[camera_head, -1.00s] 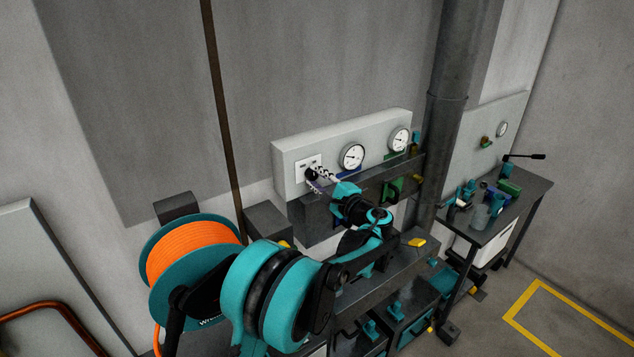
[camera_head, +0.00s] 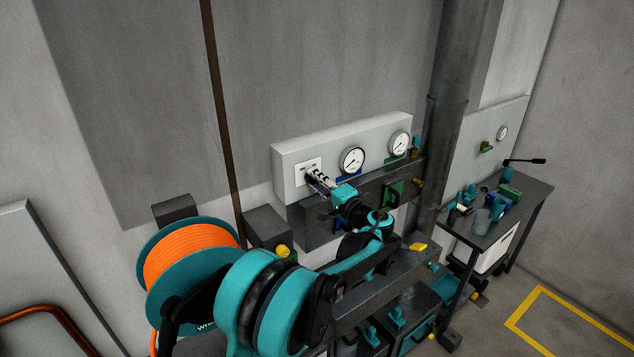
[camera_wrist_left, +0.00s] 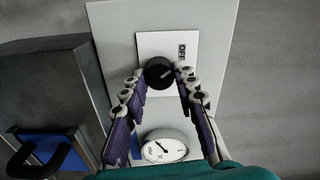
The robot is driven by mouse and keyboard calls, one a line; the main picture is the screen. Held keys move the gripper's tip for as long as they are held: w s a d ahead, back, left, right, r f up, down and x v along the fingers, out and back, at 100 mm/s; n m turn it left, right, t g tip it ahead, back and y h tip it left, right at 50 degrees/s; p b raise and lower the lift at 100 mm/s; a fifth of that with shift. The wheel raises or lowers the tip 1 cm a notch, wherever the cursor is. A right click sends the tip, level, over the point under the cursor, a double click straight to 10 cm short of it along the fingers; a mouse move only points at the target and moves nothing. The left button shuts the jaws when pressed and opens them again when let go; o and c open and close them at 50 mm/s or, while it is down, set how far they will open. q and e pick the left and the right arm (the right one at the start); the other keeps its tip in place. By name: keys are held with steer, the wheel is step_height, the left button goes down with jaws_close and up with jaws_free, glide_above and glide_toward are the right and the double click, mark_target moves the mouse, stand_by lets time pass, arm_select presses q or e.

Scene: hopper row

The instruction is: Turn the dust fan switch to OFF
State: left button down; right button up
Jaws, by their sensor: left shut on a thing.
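The dust fan switch is a round black knob (camera_wrist_left: 159,73) on a white plate (camera_wrist_left: 152,45) in the left wrist view. The plate carries an OFF label (camera_wrist_left: 182,51) above and right of the knob. A pale mark on the knob is small, and its exact setting is hard to read. In the head view the white plate (camera_head: 303,164) is at the left end of a pale grey panel (camera_head: 290,155), and the fingers hide the knob. My left gripper (camera_head: 313,177) is shut on the knob, with one finger on each side in the wrist view (camera_wrist_left: 161,77). My right gripper is not in view.
Two round gauges (camera_head: 352,159) (camera_head: 399,143) sit right of the switch on the panel. A dark ledge (camera_head: 318,225) runs below. An orange hose reel (camera_head: 190,255) stands at left, and a cluttered side table (camera_head: 525,190) at right. A vertical pipe (camera_head: 450,100) rises between.

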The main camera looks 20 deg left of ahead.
arm_select(q)
steer(key=c, duration=1.2)
jaws_free()
steer(key=v, duration=1.2)
